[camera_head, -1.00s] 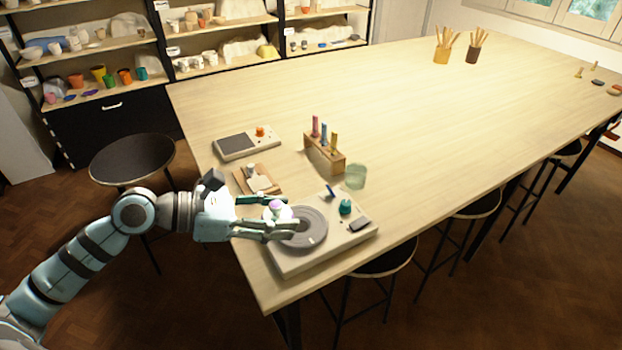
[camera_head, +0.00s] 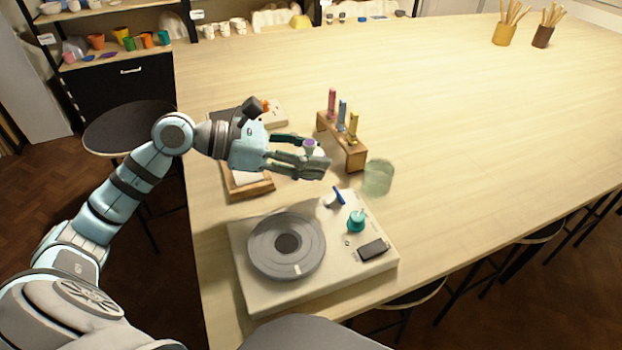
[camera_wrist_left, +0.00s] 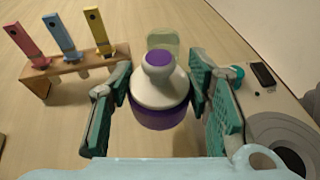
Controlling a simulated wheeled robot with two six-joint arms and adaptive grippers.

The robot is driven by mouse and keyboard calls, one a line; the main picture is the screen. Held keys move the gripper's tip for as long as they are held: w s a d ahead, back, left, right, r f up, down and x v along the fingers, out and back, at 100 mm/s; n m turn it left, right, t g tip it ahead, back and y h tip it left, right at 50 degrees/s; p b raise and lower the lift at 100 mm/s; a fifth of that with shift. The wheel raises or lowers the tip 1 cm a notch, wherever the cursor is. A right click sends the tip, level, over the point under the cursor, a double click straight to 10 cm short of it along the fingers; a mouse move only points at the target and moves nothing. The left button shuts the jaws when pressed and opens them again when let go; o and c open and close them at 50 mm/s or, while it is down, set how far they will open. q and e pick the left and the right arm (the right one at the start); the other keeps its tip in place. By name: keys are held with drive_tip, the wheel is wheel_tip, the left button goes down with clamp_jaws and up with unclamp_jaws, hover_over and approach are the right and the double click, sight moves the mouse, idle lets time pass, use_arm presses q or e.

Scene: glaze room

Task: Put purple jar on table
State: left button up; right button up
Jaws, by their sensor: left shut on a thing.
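The purple jar (camera_wrist_left: 160,95) is white with a purple knob and a purple lower part. In the left wrist view it sits between the green-padded fingers of my left gripper (camera_wrist_left: 160,112). In the head view only the jar's purple knob (camera_head: 309,143) and some white show between the fingers. My left gripper (camera_head: 312,160) is shut on the jar, above the table (camera_head: 440,140), between the tablet-like wooden board and the glass cup. The jar looks roughly upright; its underside is hidden. My right gripper is not in view.
A machine with a grey turntable (camera_head: 265,262) stands at the near table edge. A wooden rack (camera_head: 356,159) with coloured sticks and a greenish glass cup (camera_head: 379,178) stand close to the gripper. A wooden board (camera_head: 250,190) lies left. The table beyond the rack is clear.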

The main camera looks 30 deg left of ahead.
sight(315, 186)
use_arm(q)
drive_tip(key=w+f, duration=0.1)
drive_tip(key=f, duration=0.1)
drive_tip(key=w+f, duration=0.1)
drive_tip(key=f, duration=0.1)
drive_tip(key=shift+w, duration=0.2)
drive_tip(key=f, duration=0.1)
drive_tip(key=w+f, duration=0.1)
drive_tip(key=f, duration=0.1)
drive_tip(key=shift+w+b, duration=0.2)
drive_tip(key=shift+b, duration=0.2)
drive_tip(key=shift+s, duration=0.25)
drive_tip(key=shift+s+r, duration=0.2)
drive_tip(key=shift+s, duration=0.2)
drive_tip(key=shift+f, duration=0.2)
drive_tip(key=o, duration=1.1)
drive_tip(key=shift+w, duration=0.2)
drive_tip(key=shift+o, duration=0.2)
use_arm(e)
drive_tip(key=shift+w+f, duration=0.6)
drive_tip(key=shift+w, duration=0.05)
